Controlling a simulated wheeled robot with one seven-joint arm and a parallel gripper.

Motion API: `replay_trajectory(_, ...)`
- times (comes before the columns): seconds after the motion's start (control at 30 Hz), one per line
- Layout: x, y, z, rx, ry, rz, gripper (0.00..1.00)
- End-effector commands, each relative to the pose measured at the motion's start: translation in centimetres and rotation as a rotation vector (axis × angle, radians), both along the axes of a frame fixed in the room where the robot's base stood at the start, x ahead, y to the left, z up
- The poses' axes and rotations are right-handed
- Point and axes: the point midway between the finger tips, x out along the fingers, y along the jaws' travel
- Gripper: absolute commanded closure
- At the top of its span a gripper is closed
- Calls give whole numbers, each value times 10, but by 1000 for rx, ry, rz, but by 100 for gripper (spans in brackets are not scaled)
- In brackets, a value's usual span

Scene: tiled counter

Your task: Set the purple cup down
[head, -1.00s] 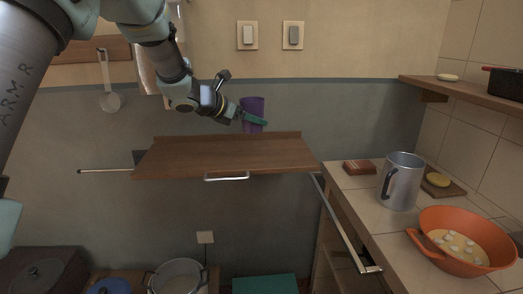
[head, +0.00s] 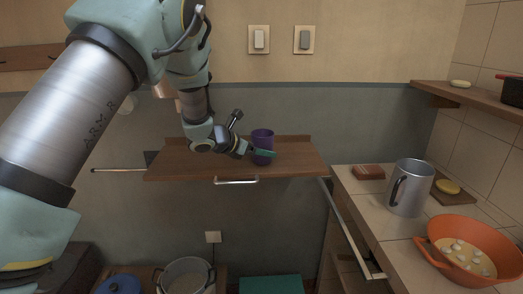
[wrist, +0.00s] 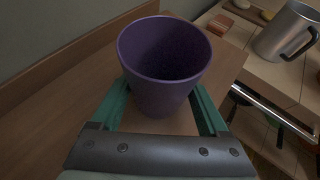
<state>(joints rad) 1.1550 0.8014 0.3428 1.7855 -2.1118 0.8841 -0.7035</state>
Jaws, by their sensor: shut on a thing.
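The purple cup (head: 262,140) is upright at the wooden drop-leaf board (head: 200,170), toward its back right part. In the wrist view the purple cup (wrist: 160,85) sits between the two green fingers, its open mouth facing up and its inside empty. My gripper (head: 262,153) is shut on the cup from the left. In the wrist view my gripper (wrist: 165,105) has one finger on each side of the cup. The cup's base is close to the board; whether it touches is hard to tell.
A tiled counter (head: 385,225) is to the right, with a metal pitcher (head: 408,188), an orange pan (head: 465,245) and a brown block (head: 368,172). A shelf (head: 470,98) hangs above it. The left and middle of the board are bare.

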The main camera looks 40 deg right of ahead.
Motion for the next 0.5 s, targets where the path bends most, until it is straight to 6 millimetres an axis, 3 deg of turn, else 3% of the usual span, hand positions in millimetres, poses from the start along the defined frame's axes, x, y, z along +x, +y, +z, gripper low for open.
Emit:
replay_trajectory(0.1, 0, 0, -4, 0, 0, 1, 100)
replay_trajectory(0.13, 0, 0, -2, 0, 0, 1, 19)
replay_trajectory(0.3, 0, 0, -2, 0, 0, 0, 0)
replay_trajectory(0.5, 0, 0, -2, 0, 0, 0, 0)
